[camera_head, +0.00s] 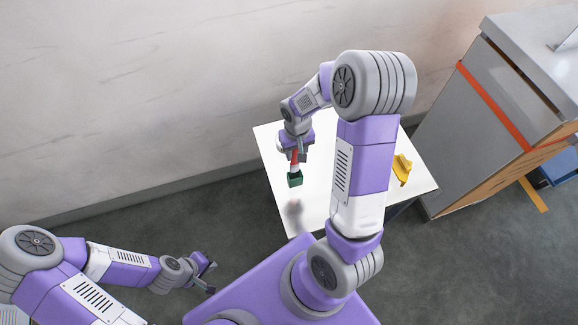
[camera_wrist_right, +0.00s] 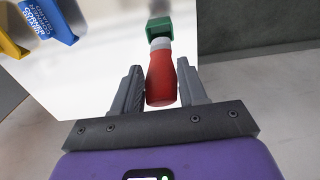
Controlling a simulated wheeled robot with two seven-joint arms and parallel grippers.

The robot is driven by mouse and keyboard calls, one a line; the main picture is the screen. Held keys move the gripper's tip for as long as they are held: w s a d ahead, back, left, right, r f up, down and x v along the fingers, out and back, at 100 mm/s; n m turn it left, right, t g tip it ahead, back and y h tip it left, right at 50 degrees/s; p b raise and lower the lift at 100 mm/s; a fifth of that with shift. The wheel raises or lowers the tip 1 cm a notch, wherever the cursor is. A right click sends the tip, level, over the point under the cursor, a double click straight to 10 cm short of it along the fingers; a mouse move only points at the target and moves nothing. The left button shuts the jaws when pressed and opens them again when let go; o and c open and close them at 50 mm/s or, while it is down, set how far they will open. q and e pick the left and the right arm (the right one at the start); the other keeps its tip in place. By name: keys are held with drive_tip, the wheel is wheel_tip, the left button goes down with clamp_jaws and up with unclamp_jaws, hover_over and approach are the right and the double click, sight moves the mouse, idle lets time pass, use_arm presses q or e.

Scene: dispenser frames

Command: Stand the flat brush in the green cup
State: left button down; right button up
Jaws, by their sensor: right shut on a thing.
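My right gripper (camera_head: 297,157) is over the white table, shut on a red handle with a pale collar, which I take for the flat brush (camera_head: 295,163). In the right wrist view the brush (camera_wrist_right: 161,82) sits between the two fingers (camera_wrist_right: 160,92), its rounded red end towards the camera. Its far end meets a small green boxy piece (camera_wrist_right: 158,27), also seen below the gripper in the head view (camera_head: 295,180). I cannot tell whether this is the green cup or the brush's head, nor whether it touches the table. My left gripper (camera_head: 208,277) is open and empty, away from the table.
A yellow object (camera_head: 402,167) lies on the right of the white table (camera_head: 270,150). The right wrist view shows a blue lettered piece (camera_wrist_right: 48,20) beside yellow. A grey cabinet (camera_head: 480,130) stands right of the table; a wall is behind.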

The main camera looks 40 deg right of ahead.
sight(296, 165)
drive_tip(key=f, duration=0.7)
drive_tip(key=shift+s+f, duration=0.2)
drive_tip(key=shift+f, duration=0.1)
drive_tip(key=shift+w+f, duration=0.15)
drive_tip(key=shift+f, duration=0.3)
drive_tip(key=shift+b, duration=0.3)
drive_tip(key=o, duration=0.6)
drive_tip(key=shift+f, duration=0.15)
drive_tip(key=o, duration=0.5)
drive_tip(key=shift+c, duration=0.2)
drive_tip(key=shift+r, duration=0.2)
